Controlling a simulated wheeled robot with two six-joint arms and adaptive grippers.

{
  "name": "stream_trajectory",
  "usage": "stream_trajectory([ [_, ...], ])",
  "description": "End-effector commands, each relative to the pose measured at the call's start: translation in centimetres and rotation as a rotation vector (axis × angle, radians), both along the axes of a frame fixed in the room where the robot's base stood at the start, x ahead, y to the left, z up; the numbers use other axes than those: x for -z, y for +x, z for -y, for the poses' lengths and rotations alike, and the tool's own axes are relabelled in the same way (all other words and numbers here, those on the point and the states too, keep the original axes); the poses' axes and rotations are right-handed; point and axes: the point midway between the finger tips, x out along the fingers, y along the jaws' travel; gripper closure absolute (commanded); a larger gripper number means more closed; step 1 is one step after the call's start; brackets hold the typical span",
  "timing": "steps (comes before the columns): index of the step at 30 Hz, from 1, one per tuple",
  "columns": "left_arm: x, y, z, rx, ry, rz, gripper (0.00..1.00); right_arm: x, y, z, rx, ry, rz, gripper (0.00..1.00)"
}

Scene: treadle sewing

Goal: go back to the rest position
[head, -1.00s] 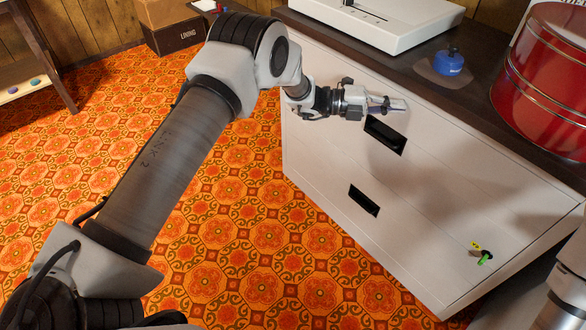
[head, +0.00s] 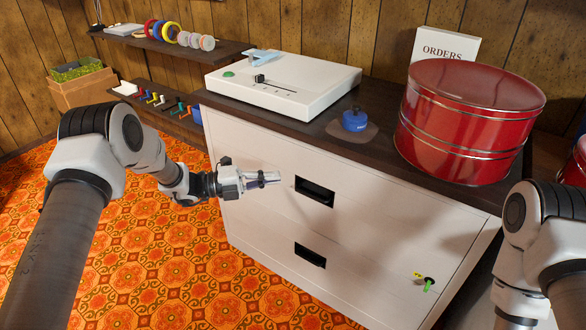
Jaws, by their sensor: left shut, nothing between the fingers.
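My left gripper (head: 268,180) is shut and empty. It is in front of the white cabinet (head: 262,225), to the left of the upper black drawer recess (head: 314,191). I cannot tell whether it touches the cabinet face. My left arm reaches in from the lower left. Part of my right arm shows at the right edge, but its gripper is out of view.
On the cabinet's dark top are a white box with a slider (head: 300,88), a blue pot (head: 355,120) and a large red tin (head: 470,122). A key with a green tag (head: 429,284) sits low on the cabinet front. Orange floor (head: 150,280) is open at left.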

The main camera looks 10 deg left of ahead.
Motion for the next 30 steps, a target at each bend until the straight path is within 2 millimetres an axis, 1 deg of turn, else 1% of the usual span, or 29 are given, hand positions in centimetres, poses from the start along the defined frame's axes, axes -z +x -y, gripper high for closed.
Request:
stream_trajectory([
  [3,0.1,-0.2,-0.4,0.001,0.001,-0.001,1.0,0.0,0.0,0.0,0.0,0.0,0.0,0.6],
  [5,0.6,-0.4,-0.2,0.004,0.001,-0.009,1.0,0.0,0.0,0.0,0.0,0.0,0.0,0.6],
  [7,2.0,-1.0,1.0,0.026,0.007,-0.034,1.0,0.0,0.0,0.0,0.0,0.0,0.0,0.6],
  [8,2.8,-1.7,1.7,0.039,0.007,-0.059,1.0,0.0,0.0,0.0,0.0,0.0,0.0,0.6],
  [10,5.3,-4.6,3.7,0.103,0.021,-0.137,1.0,0.0,0.0,0.0,0.0,0.0,0.0,0.6],
  [11,6.7,-6.3,4.5,0.138,0.043,-0.179,1.0,0.0,0.0,0.0,0.0,0.0,0.0,0.6],
  [12,8.8,-8.8,5.5,0.188,0.09,-0.235,1.0,0.0,0.0,0.0,0.0,0.0,0.0,0.6],
  [14,12.2,-13.0,6.7,0.275,0.195,-0.288,1.0,0.0,0.0,0.0,0.0,0.0,0.0,0.6],
  [15,14.3,-16.0,7.1,0.341,0.273,-0.304,1.0,0.0,0.0,0.0,0.0,0.0,0.0,0.6],
  [17,17.3,-20.8,7.2,0.456,0.398,-0.3,1.0,0.0,0.0,0.0,0.0,0.0,0.0,0.6],
  [18,19.0,-24.0,6.9,0.544,0.48,-0.28,1.0,0.0,0.0,0.0,0.0,0.0,0.0,0.6],
  [20,21.2,-29.0,6.0,0.698,0.599,-0.221,1.0,0.0,0.0,0.0,0.0,0.0,0.0,0.6],
  [21,22.4,-32.3,5.0,0.815,0.675,-0.159,1.0,0.0,0.0,0.0,0.0,0.0,0.0,0.6],
  [23,23.9,-37.2,3.0,1.023,0.775,-0.027,1.0,0.0,0.0,0.0,0.0,0.0,0.0,0.6],
  [24,24.6,-40.3,1.2,1.184,0.83,0.1,1.0,0.0,0.0,0.0,0.0,0.0,0.0,0.6],
  [25,25.0,-42.5,-0.3,1.319,0.859,0.223,1.0,0.0,0.0,0.0,0.0,0.0,0.0,0.6],
  [26,25.3,-44.3,-1.8,1.455,0.876,0.365,1.0,0.0,0.0,0.0,0.0,0.0,0.0,0.6],
  [27,25.6,-45.8,-3.6,1.616,0.877,0.562,1.0,0.0,0.0,0.0,0.0,0.0,0.0,0.6],
  [29,25.9,-47.0,-5.4,1.815,0.844,0.86,1.0,0.0,0.0,0.0,0.0,0.0,0.0,0.6],
  [30,26.0,-47.1,-6.2,1.918,0.813,1.054,1.0,0.0,0.0,0.0,0.0,0.0,0.0,0.6],
])
